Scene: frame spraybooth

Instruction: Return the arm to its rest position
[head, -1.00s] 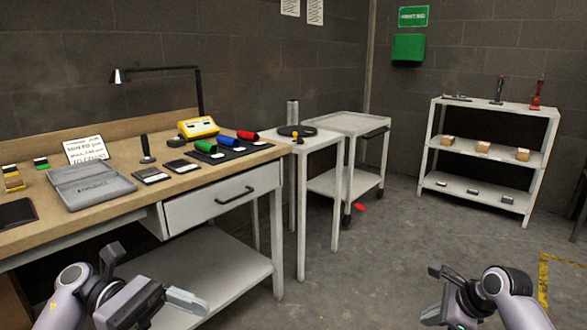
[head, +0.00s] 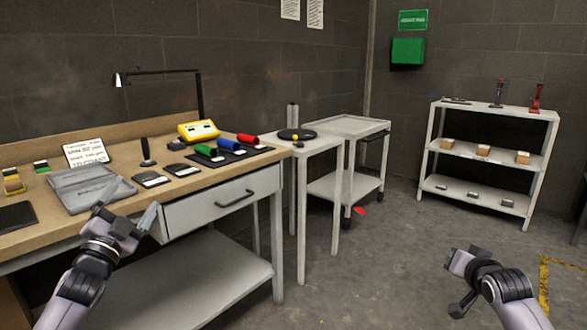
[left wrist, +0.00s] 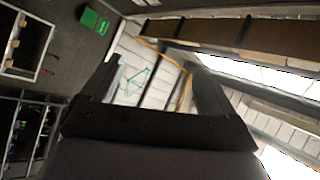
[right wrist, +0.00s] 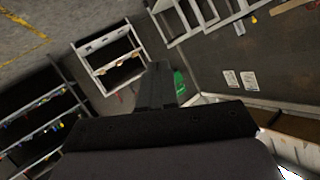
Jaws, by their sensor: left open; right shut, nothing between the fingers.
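My left gripper (head: 132,204) is open and empty, pointing up in front of the workbench (head: 120,198) and its drawer in the head view. Its two spread fingers also show in the left wrist view (left wrist: 155,85), with nothing between them. My right gripper (head: 460,258) is over the open floor at the lower right of the head view. In the right wrist view its fingers (right wrist: 157,85) are together and hold nothing.
The bench carries a grey case (head: 88,188), a yellow device (head: 198,131) and red, blue and green rolls. A small table (head: 318,146) and a cart (head: 350,125) stand beyond it. A white shelf (head: 495,110) stands at the back right.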

